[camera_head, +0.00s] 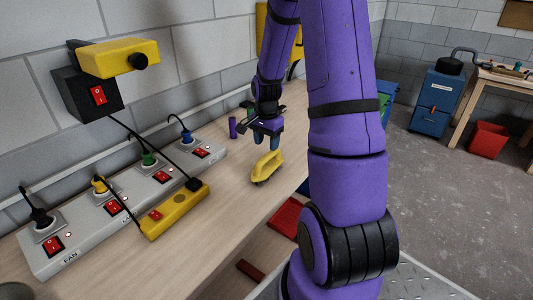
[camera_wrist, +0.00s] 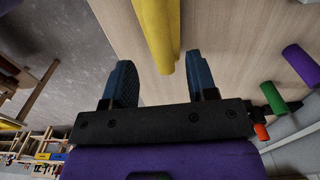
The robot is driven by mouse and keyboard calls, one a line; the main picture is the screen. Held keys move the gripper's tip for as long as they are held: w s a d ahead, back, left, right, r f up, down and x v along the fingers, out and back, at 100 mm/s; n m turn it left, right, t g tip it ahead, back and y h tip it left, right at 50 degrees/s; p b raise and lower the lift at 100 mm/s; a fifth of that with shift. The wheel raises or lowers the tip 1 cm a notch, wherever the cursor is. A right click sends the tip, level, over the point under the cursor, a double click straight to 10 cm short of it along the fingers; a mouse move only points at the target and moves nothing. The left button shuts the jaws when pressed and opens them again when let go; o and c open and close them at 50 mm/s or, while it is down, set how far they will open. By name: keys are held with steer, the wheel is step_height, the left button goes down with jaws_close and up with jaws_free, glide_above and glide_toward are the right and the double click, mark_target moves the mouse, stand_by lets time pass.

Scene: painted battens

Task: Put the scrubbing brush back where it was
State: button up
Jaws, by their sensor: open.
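The yellow scrubbing brush (camera_head: 267,166) lies on the wooden bench top, with its dark bristles down. In the wrist view the brush (camera_wrist: 157,30) reaches in from the top edge, and its near end lies ahead of and between my fingers. My gripper (camera_head: 267,140) hangs just behind the brush, above the bench. In the wrist view my gripper (camera_wrist: 146,82) has its two blue fingers apart with nothing held between them. The far part of the brush is cut off in the wrist view. The frames do not show where the brush was before.
A grey power strip (camera_head: 120,207) with plugs and red switches runs along the wall. A yellow socket block (camera_head: 174,211) with a cable lies beside it. A purple cylinder (camera_head: 232,128) stands behind the brush. Bare bench (camera_head: 222,232) lies in front.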

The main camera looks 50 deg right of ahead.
steer(key=s+a+r+n+t, duration=0.15)
steer(key=a+r+n, duration=0.35)
steer(key=r, duration=0.5)
steer(key=s+a+r+n+t, duration=0.1)
steer(key=s+a+r+n, duration=0.15)
steer(key=a+r, duration=0.65)
steer(key=s+a+r+n+t, duration=0.1)
steer(key=s+a+r+n, duration=0.3)
steer(key=s, duration=0.3)
steer(key=s+a+r+n+t, duration=0.1)
steer(key=s+a+r+n, duration=0.3)
steer(key=s, duration=0.4)
steer(key=shift+a+n+t, duration=0.35)
steer(key=shift+a+n, duration=0.1)
steer(key=shift+a, duration=0.15)
